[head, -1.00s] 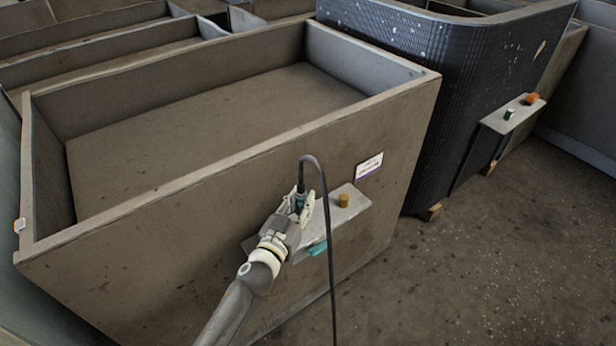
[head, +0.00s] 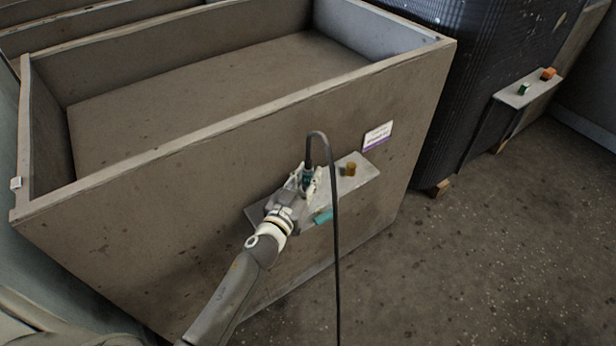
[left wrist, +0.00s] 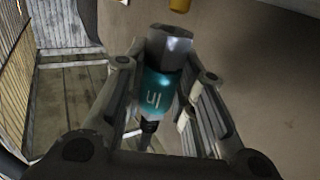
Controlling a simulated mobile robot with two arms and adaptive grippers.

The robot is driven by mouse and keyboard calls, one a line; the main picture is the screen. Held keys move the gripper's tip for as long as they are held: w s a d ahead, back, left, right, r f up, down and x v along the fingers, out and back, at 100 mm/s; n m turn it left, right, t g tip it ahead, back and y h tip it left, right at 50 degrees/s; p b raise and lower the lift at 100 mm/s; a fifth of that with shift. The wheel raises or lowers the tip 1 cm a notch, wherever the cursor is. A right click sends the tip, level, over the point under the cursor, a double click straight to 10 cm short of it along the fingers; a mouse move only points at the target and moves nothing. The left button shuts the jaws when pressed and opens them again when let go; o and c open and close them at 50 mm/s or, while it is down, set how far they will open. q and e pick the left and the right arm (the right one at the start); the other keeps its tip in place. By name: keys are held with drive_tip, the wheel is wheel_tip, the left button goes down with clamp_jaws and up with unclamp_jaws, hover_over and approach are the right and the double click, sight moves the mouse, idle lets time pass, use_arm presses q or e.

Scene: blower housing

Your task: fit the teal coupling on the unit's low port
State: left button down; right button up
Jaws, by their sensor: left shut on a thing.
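My left gripper (head: 306,177) is shut on the teal coupling (head: 308,174), which stands about upright with a black cable arching from its top. In the left wrist view the teal coupling (left wrist: 160,82), with a grey end, sits between the fingers of the left gripper (left wrist: 166,70). The gripper is over the left part of a grey ledge (head: 358,180) on the unit's front wall (head: 190,230). An amber fitting (head: 350,169) stands on the ledge to its right; a teal piece (head: 323,216) shows at the ledge's front edge. I cannot tell which is the low port. My right gripper is not in view.
The black cable (head: 336,250) hangs in front of the ledge. A white and purple label (head: 378,136) is on the wall above it. A dark ribbed unit (head: 450,90) stands at the right, with a ledge bearing a green fitting (head: 523,89) and an orange fitting (head: 548,73). Floor at right is clear.

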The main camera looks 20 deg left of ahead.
sight(307, 161)
use_arm(q)
drive_tip(key=shift+f+b, duration=1.3)
drive_tip(key=shift+f, duration=0.2)
drive_tip(key=c, duration=1.1)
unclamp_jaws()
drive_tip(key=shift+r, duration=0.1)
wheel_tip(307, 161, up, 10)
drive_tip(key=shift+f, duration=0.1)
drive_tip(key=shift+s, duration=0.1)
